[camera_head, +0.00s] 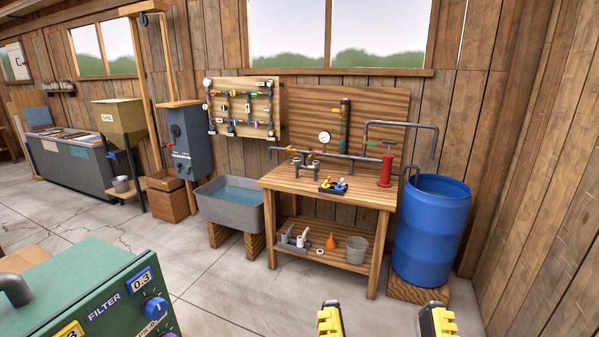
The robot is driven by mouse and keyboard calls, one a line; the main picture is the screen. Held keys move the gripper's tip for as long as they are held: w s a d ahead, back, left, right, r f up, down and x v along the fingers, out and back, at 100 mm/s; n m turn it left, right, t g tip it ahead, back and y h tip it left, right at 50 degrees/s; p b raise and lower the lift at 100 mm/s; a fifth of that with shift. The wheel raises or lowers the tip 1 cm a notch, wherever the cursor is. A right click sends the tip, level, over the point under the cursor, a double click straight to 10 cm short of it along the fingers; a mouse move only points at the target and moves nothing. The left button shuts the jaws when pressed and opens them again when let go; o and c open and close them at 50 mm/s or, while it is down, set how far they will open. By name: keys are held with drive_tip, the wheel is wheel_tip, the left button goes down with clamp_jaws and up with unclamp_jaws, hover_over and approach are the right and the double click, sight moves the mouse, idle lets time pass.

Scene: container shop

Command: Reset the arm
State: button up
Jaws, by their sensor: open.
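My gripper (386,320) shows at the bottom edge of the head view, right of the middle. Its two yellow and black fingers stand well apart, with only floor visible between them. It is open and empty. The rest of my arm is out of the picture. No object touches the fingers in this view.
A green machine (90,300) with knobs fills the near lower left. A wooden workbench (330,195) with pipes stands ahead, beside a blue barrel (432,235) and a grey water basin (230,212). A wooden wall (545,170) bounds the right. Concrete floor between is clear.

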wheel_tip(320, 180, up, 36)
drive_tip(key=p, duration=3.6)
drive_tip(key=shift+w, duration=0.25)
drive_tip(key=shift+a, duration=0.1)
